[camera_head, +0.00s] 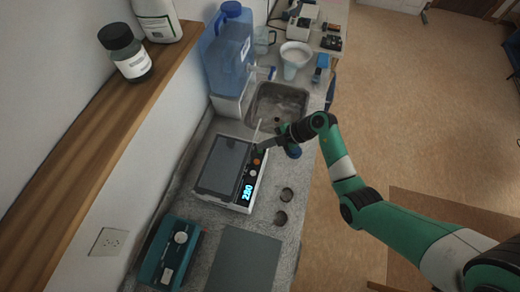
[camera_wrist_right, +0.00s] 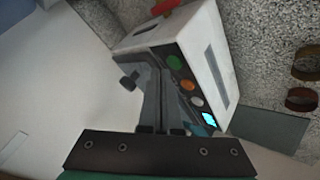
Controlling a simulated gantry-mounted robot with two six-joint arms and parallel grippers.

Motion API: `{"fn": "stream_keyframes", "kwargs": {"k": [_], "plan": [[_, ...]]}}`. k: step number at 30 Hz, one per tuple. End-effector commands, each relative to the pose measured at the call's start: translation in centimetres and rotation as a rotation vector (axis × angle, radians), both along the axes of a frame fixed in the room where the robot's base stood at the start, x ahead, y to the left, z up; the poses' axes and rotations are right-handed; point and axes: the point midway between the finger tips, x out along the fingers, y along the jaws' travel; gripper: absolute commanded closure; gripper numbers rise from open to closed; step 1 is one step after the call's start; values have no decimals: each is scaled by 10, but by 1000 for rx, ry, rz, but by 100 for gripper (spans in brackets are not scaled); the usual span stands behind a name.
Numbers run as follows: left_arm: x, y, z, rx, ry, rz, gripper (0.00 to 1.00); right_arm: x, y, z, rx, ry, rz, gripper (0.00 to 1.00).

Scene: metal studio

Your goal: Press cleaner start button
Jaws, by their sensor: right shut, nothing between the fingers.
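The cleaner (camera_head: 222,168) is a white box with a dark flat lid, standing on the grey counter. Its front panel has a lit blue display and round buttons; it also shows in the right wrist view (camera_wrist_right: 205,55). There I see a green button (camera_wrist_right: 173,62), an orange button (camera_wrist_right: 187,86) and a white button (camera_wrist_right: 196,101) in a row. My right gripper (camera_head: 260,146) is shut and empty, with its tips close to the far end of the button panel. I cannot tell whether they touch a button. My left gripper is not in view.
A sink (camera_head: 277,104) lies behind the cleaner, with a blue water jug (camera_head: 229,50) at the back left. A teal device (camera_head: 168,252) and a grey mat (camera_head: 244,262) lie in front. Two small dark rings (camera_head: 284,205) sit to the right. A wooden shelf (camera_head: 95,130) runs along the left wall.

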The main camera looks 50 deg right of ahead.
Motion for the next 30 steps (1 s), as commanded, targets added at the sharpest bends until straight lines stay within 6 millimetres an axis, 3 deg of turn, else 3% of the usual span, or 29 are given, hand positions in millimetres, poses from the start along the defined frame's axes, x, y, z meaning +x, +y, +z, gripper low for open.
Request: {"fn": "stream_keyframes", "kwargs": {"k": [30], "plan": [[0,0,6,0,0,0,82,0,0,-8,0,1,1,100]]}}
